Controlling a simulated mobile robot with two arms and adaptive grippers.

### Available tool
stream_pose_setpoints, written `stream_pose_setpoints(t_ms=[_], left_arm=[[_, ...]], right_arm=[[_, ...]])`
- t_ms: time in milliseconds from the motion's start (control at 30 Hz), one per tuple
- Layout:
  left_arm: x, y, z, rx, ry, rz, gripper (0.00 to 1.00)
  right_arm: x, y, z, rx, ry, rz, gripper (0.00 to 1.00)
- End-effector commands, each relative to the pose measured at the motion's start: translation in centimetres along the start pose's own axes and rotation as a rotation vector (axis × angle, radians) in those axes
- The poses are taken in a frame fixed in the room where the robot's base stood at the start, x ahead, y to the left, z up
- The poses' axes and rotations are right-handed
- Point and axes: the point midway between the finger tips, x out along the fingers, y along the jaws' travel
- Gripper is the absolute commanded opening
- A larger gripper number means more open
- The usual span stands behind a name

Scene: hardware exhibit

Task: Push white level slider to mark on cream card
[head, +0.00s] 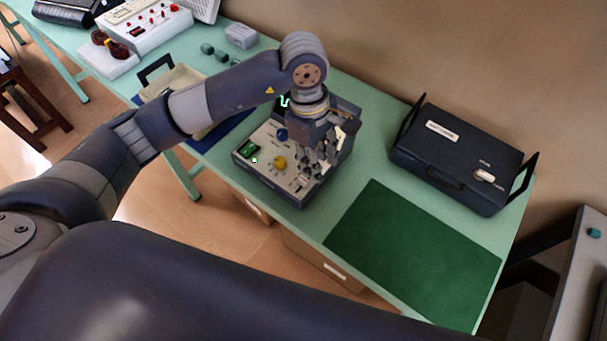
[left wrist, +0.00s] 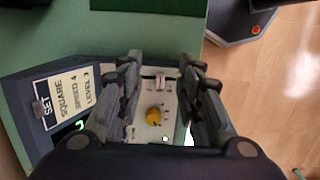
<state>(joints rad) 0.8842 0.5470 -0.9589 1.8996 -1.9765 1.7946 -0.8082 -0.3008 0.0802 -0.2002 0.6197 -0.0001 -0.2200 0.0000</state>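A dark box with a light control panel (head: 262,168) stands on the table. A yellow knob (head: 280,162) and a blue knob (head: 282,134) sit on the panel; the yellow knob also shows in the left wrist view (left wrist: 153,114). The white level slider (left wrist: 160,82) appears between my fingers in the left wrist view. The cream card (left wrist: 72,97) on the box reads SQUARE, SPEED 4 and LEVEL, with the last character unclear. My left gripper (head: 312,172) is open, pointing down over the slider end of the panel; contact cannot be told. My right gripper is out of view.
A dark case (head: 460,158) with handles stands to the right, behind a green mat (head: 412,250). A blue mat (head: 222,133) with a beige tray lies to the left. A white device (head: 147,30) is at the far left. The green mat is clear.

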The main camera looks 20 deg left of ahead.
Motion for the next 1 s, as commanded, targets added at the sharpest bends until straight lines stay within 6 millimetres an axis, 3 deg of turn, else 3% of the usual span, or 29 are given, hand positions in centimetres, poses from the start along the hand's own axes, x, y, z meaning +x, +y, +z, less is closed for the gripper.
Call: stream_pose_setpoints(t_ms=[100, 200, 367, 700, 1000], left_arm=[[-0.9, 0.0, -3.0, 0.003, 0.123, -0.017, 0.33], [-0.8, -0.1, -4.0, 0.002, 0.158, -0.026, 0.33], [1.1, -0.3, -4.2, 0.001, 0.158, -0.031, 0.33], [7.3, -0.5, -5.1, 0.002, 0.155, -0.030, 0.33], [9.6, -0.4, -5.5, 0.003, 0.154, -0.026, 0.33]], right_arm=[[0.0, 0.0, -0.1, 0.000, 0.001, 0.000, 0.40], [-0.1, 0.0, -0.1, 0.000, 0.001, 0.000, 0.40], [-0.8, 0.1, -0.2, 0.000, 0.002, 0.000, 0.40], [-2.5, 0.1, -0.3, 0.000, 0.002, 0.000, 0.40], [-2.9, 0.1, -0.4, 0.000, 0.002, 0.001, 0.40]])
